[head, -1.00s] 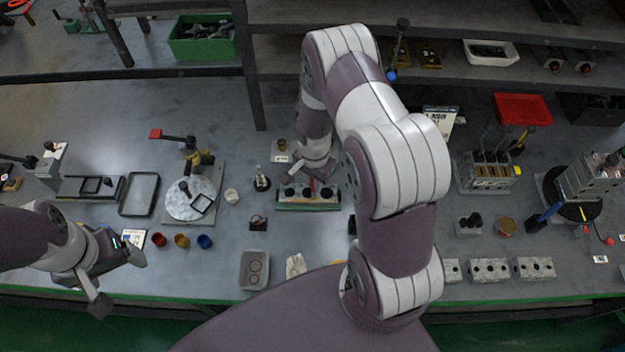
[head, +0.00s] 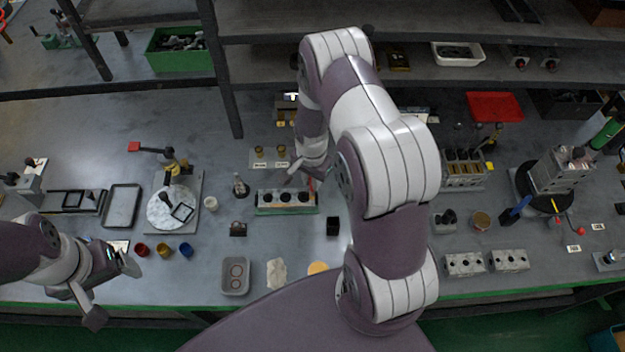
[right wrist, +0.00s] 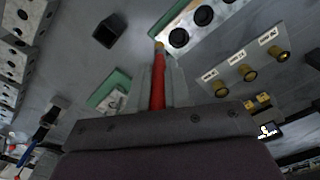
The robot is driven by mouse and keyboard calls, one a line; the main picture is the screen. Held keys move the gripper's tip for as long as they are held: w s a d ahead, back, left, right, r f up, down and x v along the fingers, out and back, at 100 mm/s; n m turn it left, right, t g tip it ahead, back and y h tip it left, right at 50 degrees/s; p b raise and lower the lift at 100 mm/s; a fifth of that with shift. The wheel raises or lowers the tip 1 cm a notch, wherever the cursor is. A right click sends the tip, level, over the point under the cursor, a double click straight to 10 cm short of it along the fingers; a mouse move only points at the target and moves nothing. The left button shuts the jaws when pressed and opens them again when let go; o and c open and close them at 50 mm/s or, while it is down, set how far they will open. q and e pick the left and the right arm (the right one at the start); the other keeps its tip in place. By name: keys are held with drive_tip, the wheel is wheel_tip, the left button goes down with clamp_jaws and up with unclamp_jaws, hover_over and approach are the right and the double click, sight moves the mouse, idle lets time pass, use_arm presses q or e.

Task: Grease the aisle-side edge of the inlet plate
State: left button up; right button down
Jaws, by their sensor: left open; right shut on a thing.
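A pale block with a row of round black holes sits on a green stand (head: 287,211) mid-bench; the block also shows in the right wrist view (right wrist: 222,13). I cannot tell for sure which part is the inlet plate. My right gripper (right wrist: 157,88) is shut on a red stick (right wrist: 157,92) with a yellowish tip. The tip is close to the block's near end; contact is unclear. In the head view my right gripper (head: 308,172) is at the stand's right end, partly hidden by my arm. My left gripper (head: 117,290) is open and empty at the front left.
A black box (head: 333,225) stands right of the stand. Labelled brass knobs (right wrist: 250,74) are behind it. Another green piece (right wrist: 108,90) lies beside my right gripper. Red, yellow and blue cups (head: 163,249) are near my left gripper. Grey holed blocks (head: 508,261) sit front right.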

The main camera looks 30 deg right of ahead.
wheel_tip(320, 180, up, 2)
drive_tip(key=shift+r+p, duration=0.1)
drive_tip(key=shift+p, duration=0.4)
drive_tip(key=shift+d+r+p, duration=0.1)
drive_tip(key=shift+r+p, duration=0.7)
drive_tip(key=shift+r, duration=0.4)
